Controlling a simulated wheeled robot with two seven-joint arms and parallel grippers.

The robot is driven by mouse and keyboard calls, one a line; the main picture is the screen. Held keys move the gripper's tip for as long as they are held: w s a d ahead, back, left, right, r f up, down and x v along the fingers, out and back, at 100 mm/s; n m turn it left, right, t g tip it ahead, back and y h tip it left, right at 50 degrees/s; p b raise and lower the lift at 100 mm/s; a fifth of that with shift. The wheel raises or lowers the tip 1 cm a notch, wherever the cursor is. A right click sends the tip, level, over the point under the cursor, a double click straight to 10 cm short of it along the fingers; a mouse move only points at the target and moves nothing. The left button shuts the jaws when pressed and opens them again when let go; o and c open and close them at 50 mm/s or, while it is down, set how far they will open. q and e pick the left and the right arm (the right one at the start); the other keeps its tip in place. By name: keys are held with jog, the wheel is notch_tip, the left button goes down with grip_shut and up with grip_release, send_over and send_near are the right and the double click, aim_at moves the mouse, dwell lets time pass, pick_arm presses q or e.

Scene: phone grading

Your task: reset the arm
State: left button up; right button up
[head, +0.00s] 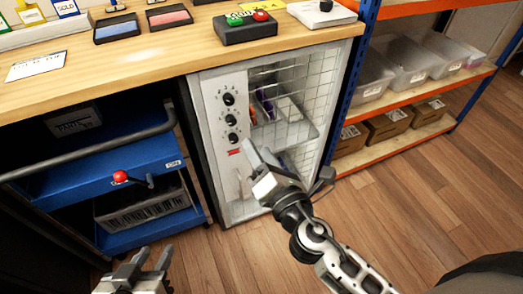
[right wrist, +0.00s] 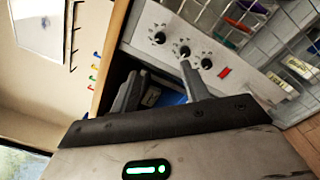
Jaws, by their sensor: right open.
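My right gripper (head: 257,170) is in front of the white cabinet with the knobs and wire mesh (head: 222,160). In the right wrist view my right gripper (right wrist: 160,82) has its two fingers apart with nothing between them. The cabinet's knobs and mesh lie beyond the fingertips there. My left gripper (head: 148,262) is low at the bottom left of the head view, in front of the blue cart. Its fingers look apart and empty, and its lower part is cut off by the frame edge.
A wooden workbench (head: 150,65) runs above the cabinet, holding trays and a button box (head: 248,27). A blue cart (head: 105,180) with a red-knobbed lever (head: 121,177) stands under it. A shelf rack (head: 440,85) with bins stands right.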

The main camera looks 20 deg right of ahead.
dwell(0.4)
pick_arm(q)
jog(key=r+p, duration=0.1)
jog(key=p, duration=0.4)
jog(key=shift+a+r+g, duration=0.25)
jog(key=shift+r+g, duration=0.05)
jog(key=shift+r, duration=0.05)
pick_arm(e)
jog(key=s+d+f+m+g, duration=0.1)
jog(key=s+m, duration=0.3)
jog(key=m, duration=0.4)
jog(key=s+f+m+g, duration=0.3)
jog(key=m, duration=0.6)
jog(key=s+d+f+m+g+y, duration=0.1)
jog(key=s+f+m+g, duration=0.1)
jog(key=m, duration=0.6)
jog(key=s+g, duration=0.1)
jog(key=s, duration=0.1)
jog(key=shift+s+d+f+m, duration=0.3)
jog(key=shift+s+f+m, duration=0.05)
jog(key=shift+f+m, duration=0.05)
